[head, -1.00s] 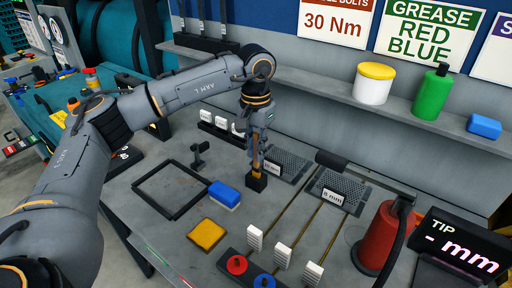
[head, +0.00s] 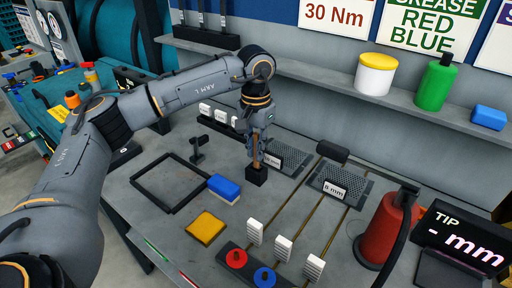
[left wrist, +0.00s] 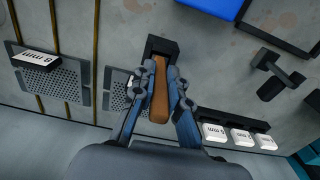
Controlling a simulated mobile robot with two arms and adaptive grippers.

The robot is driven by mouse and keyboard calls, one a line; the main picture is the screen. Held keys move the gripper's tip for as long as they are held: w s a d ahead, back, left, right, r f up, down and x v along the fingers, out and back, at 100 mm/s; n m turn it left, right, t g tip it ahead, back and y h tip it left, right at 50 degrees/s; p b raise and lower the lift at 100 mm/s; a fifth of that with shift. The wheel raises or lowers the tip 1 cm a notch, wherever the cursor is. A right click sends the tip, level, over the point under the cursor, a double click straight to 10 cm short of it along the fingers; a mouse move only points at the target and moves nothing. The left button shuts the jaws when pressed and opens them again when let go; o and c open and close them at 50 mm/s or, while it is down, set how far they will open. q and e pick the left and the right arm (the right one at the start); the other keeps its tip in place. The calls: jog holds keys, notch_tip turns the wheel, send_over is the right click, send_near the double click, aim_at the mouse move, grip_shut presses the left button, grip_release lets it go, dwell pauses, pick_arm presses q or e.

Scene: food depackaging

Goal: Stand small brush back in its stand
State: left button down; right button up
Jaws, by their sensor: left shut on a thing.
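The small brush (left wrist: 160,95) shows as a brown handle between the fingers of my left gripper (head: 256,150). The fingers are shut on the handle, and it stands roughly upright in the head view. Its lower end meets a small black block-shaped stand (head: 257,176) on the bench. In the left wrist view the handle's far end is at the dark opening of this stand (left wrist: 161,45). Bristles are hidden, and I cannot tell how deep the brush sits. My right gripper is not in view.
A blue sponge (head: 224,188), a yellow pad (head: 206,228) and a black square frame (head: 144,181) lie left of the stand. Mesh plates (head: 338,186) with size labels are to its right. A red cone-shaped object (head: 382,230) stands at the right. Bare bench separates these things.

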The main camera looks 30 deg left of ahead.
pick_arm(q)
jog(key=shift+f+b, duration=0.35)
jog(key=shift+f, duration=0.25)
jog(key=c, duration=1.3)
grip_release()
jog(key=shift+o, duration=0.2)
notch_tip(320, 180, up, 12)
jog(key=shift+r, duration=0.1)
